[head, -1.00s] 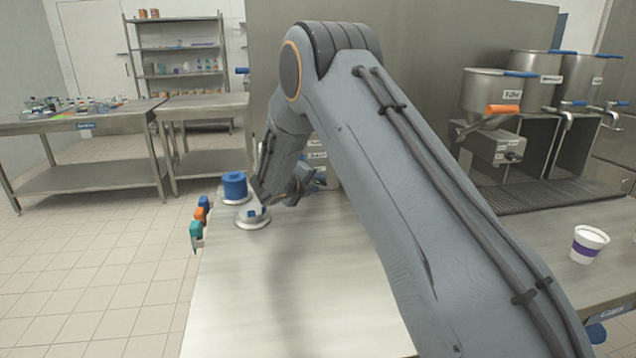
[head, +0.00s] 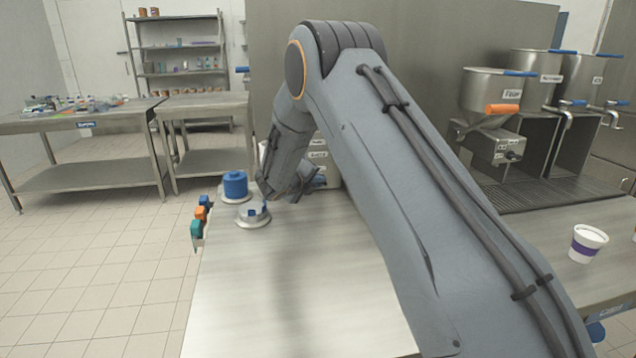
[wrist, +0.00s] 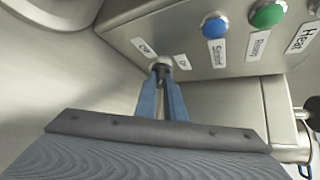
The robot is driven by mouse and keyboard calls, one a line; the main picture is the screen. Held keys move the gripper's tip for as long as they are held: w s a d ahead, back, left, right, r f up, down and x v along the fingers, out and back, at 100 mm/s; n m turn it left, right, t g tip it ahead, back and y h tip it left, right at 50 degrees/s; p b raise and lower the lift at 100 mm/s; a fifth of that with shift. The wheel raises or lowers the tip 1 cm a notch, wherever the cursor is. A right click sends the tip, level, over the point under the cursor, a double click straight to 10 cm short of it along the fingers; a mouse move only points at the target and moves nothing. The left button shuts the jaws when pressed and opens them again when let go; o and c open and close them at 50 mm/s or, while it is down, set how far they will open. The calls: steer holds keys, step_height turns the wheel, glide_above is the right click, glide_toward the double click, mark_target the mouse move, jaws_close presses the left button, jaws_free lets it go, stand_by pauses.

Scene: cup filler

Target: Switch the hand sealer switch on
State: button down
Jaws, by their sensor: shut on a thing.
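In the wrist view the hand sealer (wrist: 235,62) is a grey metal box with a labelled front edge. In the head view the sealer's pale labelled panel (head: 318,155) shows behind my wrist, and most of the sealer is hidden by my arm.
A blue button (wrist: 215,27) and a green button (wrist: 267,14) sit right of the switch. In the head view, a blue cylinder (head: 235,184) and a round metal piece (head: 253,217) stand left of my gripper. A white-and-purple cup (head: 588,243) stands at right. The near tabletop (head: 290,300) is clear.

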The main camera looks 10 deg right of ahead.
steer(key=m+y, duration=0.1)
steer(key=y+p, duration=0.1)
steer(key=m+y, duration=0.1)
steer(key=y, duration=0.1)
steer(key=shift+d+r+m+g+p, duration=0.3)
steer(key=shift+d+r+g, duration=0.05)
steer(key=shift+d+g, duration=0.05)
steer(key=m+y, duration=0.1)
steer(key=y, duration=0.1)
steer(key=m+y, duration=0.1)
steer(key=y, duration=0.1)
steer(key=shift+d+p, duration=0.3)
steer(key=shift+p, duration=0.05)
steer(key=shift+y, duration=0.4)
steer(key=c, duration=1.8)
jaws_free()
steer(key=shift+c, duration=0.2)
steer(key=v, duration=0.7)
steer(key=shift+s+r, duration=0.25)
steer(key=shift+r, duration=0.1)
